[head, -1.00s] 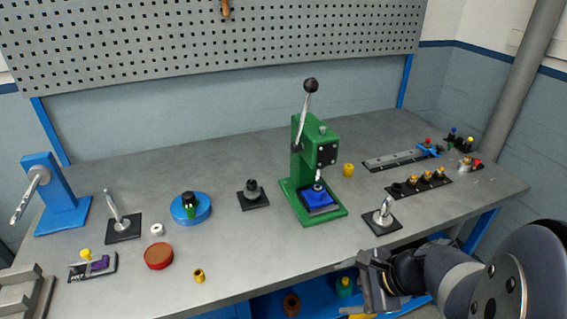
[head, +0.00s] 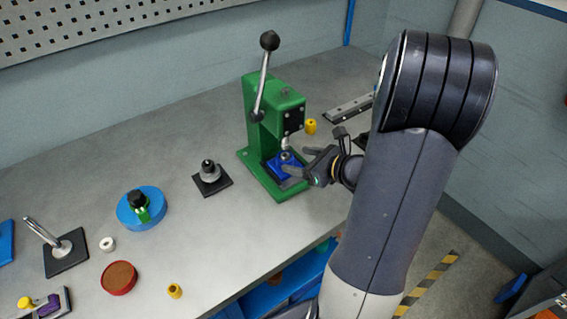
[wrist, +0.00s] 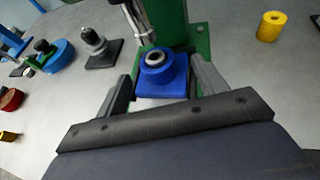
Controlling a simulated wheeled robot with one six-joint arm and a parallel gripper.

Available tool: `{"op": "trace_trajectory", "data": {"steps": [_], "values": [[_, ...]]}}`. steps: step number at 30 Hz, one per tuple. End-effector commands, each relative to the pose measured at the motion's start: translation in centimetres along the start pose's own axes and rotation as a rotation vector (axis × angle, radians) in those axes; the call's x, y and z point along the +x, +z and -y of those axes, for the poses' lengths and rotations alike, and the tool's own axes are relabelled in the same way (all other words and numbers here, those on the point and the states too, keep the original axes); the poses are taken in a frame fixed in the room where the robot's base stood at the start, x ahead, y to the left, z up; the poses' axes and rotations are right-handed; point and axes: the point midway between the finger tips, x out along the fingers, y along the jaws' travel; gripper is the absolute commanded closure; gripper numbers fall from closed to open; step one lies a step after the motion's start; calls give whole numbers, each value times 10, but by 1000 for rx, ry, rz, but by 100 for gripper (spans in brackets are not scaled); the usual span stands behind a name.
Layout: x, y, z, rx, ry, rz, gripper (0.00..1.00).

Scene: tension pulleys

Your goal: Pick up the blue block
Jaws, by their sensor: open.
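The blue block (head: 284,161) sits on the base of the green press (head: 265,125), under its ram. In the wrist view the blue block (wrist: 164,76) has a square base, a round raised top and a grey ring on it. My gripper (head: 301,169) is open at the press's front right side. In the wrist view its two fingers (wrist: 163,88) stand to the left and right of the block, with the block between or just beyond their tips. I cannot tell whether either finger touches it.
The press lever with a black knob (head: 269,41) rises above the block. A black-based grey part (head: 210,175) stands left of the press, and a yellow cylinder (head: 311,126) behind it. A blue round part (head: 142,208) and a red disc (head: 119,278) lie farther left.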

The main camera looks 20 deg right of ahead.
Motion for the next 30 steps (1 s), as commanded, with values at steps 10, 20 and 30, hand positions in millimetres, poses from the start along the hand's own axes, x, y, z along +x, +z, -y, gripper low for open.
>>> {"op": "trace_trajectory", "data": {"steps": [10,20,30], "values": [[31,-2,-5,1,6,-2,32],[58,-3,-4,-2,0,-1,32],[58,-3,-4,-2,0,-1,47]]}}
